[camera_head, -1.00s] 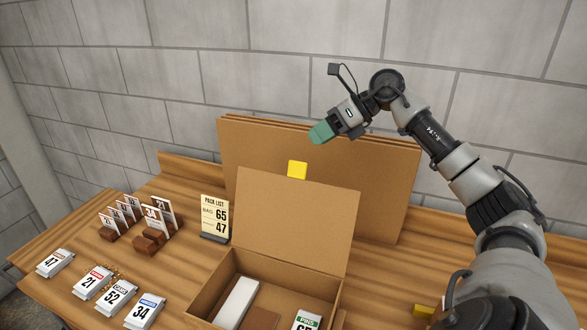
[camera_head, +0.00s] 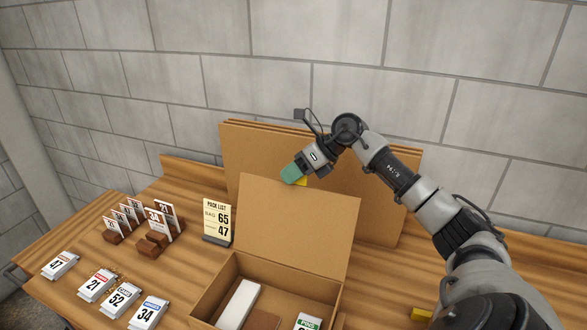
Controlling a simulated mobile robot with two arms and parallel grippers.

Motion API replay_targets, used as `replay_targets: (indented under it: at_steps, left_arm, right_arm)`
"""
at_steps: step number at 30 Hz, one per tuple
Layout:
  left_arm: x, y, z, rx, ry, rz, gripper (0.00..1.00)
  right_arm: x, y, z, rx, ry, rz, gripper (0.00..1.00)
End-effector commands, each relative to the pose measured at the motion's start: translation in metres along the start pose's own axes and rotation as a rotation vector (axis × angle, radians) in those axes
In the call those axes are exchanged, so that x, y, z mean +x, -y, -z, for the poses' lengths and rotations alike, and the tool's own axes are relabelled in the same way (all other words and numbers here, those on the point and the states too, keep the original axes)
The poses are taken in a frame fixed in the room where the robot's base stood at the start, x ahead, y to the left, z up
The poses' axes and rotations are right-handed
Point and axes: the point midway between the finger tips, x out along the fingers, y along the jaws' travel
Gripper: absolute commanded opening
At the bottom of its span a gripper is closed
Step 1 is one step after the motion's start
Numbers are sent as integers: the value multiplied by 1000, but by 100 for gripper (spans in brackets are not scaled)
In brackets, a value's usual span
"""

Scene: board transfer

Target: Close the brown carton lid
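The brown carton (camera_head: 212,297) stands open on the table at the bottom middle. Its lid (camera_head: 298,228) stands up, tilted slightly back, hinged at the carton's far edge. A yellow tab (camera_head: 301,183) at the lid's top edge is partly hidden by my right gripper. My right gripper (camera_head: 291,174), with green fingertips, is just above and behind the lid's top edge. I cannot tell whether it touches the lid or how far its fingers are apart. My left gripper is not in view. Inside the carton lie a white box, a brown piece and a green-labelled bag (camera_head: 309,322).
Large cardboard sheets (camera_head: 385,190) lean against the wall behind the lid. A pack list sign (camera_head: 217,221) stands left of the carton. Several numbered bags (camera_head: 97,285) and card holders (camera_head: 153,243) are on the left of the table.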

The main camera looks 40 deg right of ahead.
Motion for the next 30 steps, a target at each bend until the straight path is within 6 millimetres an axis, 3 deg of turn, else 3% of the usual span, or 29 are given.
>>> replay_targets:
  at_steps: [7,14,30]
  left_arm:
    - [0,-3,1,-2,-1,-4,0]
    - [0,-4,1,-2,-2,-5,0]
    - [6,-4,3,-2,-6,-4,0]
  right_arm:
    - [2,0,0,0,0,0,34]
    - [1,0,0,0,0,0,0]
    - [-1,1,-2,-33,0,34,0]
